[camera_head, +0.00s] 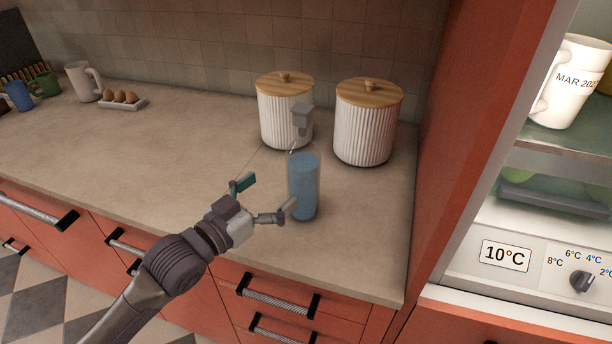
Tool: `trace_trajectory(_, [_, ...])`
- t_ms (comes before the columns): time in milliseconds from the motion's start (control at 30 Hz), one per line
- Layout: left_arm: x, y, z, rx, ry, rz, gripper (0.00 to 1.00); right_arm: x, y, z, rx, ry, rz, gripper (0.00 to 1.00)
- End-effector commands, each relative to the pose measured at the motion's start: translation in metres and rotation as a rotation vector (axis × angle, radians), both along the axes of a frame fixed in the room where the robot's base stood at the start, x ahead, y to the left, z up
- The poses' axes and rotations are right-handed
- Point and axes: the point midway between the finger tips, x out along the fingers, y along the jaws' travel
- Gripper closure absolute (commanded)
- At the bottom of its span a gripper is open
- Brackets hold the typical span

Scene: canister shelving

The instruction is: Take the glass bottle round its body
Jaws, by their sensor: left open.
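The glass bottle (304,188) is blue and see-through. It stands upright on the counter, in front of the two ribbed canisters. A small grey block (302,118) shows above it, against the left canister; I cannot tell whether it is the bottle's top. My left gripper (272,192) is open and empty, just left of the bottle. Its nearer finger reaches the bottle's lower left edge in the picture; I cannot tell whether they touch. The other finger is farther back and apart from the bottle. My right gripper is not in view.
Two white canisters with wooden lids, left (284,120) and right (364,130), stand behind the bottle. A red cabinet side (470,130) and an open fridge (560,215) bound the right. Mugs and an egg tray (124,104) are far left. The counter's middle (170,150) is clear.

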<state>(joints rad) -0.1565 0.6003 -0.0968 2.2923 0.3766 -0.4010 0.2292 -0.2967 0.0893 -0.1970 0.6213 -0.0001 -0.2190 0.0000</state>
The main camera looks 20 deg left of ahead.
Motion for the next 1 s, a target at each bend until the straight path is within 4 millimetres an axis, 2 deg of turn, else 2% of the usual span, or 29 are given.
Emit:
trace_trajectory(33, [0.011, -0.004, 0.004, -0.002, -0.002, 0.000, 0.00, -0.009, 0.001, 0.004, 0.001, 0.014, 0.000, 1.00])
trace_trajectory(167, [0.030, -0.012, 0.002, -0.001, -0.001, 0.001, 0.00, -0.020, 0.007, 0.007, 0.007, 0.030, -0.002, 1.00])
trace_trajectory(367, [0.043, -0.018, 0.001, 0.000, 0.001, 0.000, 0.00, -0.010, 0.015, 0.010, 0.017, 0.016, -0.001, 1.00])
trace_trajectory(500, [0.060, -0.025, 0.004, 0.000, 0.000, 0.000, 0.00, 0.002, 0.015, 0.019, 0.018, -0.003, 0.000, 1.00])
trace_trajectory(700, [0.084, -0.035, 0.002, 0.001, 0.001, -0.001, 0.00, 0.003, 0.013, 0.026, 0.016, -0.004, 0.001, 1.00])
trace_trajectory(1000, [0.089, -0.037, 0.000, 0.001, 0.001, -0.001, 0.00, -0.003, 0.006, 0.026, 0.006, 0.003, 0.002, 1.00])
